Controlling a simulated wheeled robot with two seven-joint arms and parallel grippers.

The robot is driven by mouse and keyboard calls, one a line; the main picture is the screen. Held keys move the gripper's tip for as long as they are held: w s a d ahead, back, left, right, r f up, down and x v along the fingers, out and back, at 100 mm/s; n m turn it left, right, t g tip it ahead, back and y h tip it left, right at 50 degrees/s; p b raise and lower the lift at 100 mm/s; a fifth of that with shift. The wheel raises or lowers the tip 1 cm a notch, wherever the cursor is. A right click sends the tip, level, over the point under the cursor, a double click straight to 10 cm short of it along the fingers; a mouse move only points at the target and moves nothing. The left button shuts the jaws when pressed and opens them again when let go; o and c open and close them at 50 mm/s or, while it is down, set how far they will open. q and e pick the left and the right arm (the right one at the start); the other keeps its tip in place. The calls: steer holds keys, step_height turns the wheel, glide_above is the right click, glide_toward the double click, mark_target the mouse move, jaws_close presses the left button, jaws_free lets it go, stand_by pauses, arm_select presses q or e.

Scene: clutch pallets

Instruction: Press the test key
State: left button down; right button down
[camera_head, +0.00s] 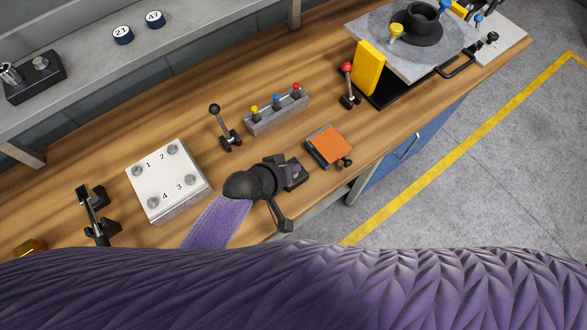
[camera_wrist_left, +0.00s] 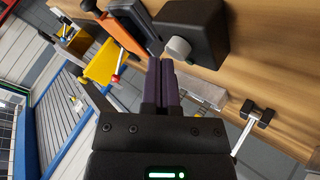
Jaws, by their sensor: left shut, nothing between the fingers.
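The test key appears to be a dark box (camera_wrist_left: 205,28) with a round light-grey button (camera_wrist_left: 178,48) on its face in the left wrist view. In the head view a dark block (camera_head: 298,175) on the bench, partly hidden by my gripper, looks like the same box. My left gripper (camera_wrist_left: 161,64) is shut and empty, its purple fingertips close beside the button. I cannot tell whether they touch it. In the head view the left gripper (camera_head: 287,171) is at the block, its fingers mostly hidden. The right gripper is not in view.
Around it on the wooden bench are an orange-topped pad (camera_head: 328,145), a grey rack (camera_head: 277,112) with coloured pegs, a black-knobbed lever (camera_head: 222,125), a red-knobbed lever (camera_head: 348,85) and a white numbered plate (camera_head: 168,180). The bench's front edge is close.

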arm_select(q)
steer(key=shift+f+b, duration=0.4)
steer(key=shift+f, duration=0.1)
stand_by(0.6)
steer(key=shift+r, duration=0.1)
steer(key=shift+r+p, duration=0.85)
steer(key=shift+p, duration=0.2)
step_height(320, 180, up, 5)
steer(key=p, duration=0.5)
steer(key=shift+r, duration=0.1)
stand_by(0.3)
